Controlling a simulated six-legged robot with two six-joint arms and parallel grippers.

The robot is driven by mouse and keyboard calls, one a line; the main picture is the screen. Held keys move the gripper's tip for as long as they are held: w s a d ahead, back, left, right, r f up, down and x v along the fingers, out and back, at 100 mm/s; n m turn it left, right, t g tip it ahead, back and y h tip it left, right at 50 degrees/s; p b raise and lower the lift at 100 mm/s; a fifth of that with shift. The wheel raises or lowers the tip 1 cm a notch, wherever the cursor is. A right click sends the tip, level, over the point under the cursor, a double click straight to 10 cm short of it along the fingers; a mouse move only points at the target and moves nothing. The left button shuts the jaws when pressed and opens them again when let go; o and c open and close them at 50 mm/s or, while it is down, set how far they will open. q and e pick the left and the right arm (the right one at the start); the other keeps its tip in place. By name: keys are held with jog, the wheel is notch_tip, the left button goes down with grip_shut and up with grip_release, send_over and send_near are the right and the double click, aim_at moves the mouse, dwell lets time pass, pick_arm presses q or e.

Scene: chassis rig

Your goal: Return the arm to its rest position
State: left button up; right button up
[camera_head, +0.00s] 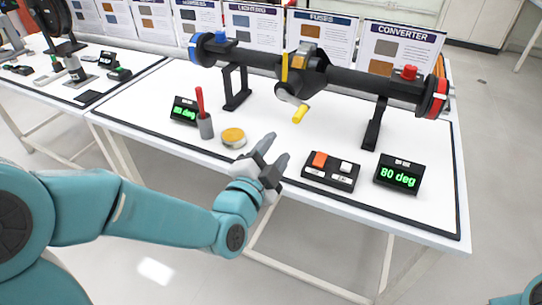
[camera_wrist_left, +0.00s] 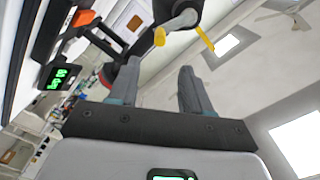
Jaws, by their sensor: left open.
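My left gripper (camera_head: 272,150) is open and empty, above the front edge of the table, between the round tin and the button box. Its two fingers also show apart in the left wrist view (camera_wrist_left: 158,92), with nothing between them. My teal left arm comes in from the left in the head view. Only a small teal piece of my own body shows at the bottom right of the head view. My right gripper is not in view.
The white table (camera_head: 290,195) bears a black axle rig (camera_head: 345,80) on stands. Floor in front is clear.

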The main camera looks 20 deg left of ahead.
pick_arm(q)
jog(key=shift+s, duration=0.75)
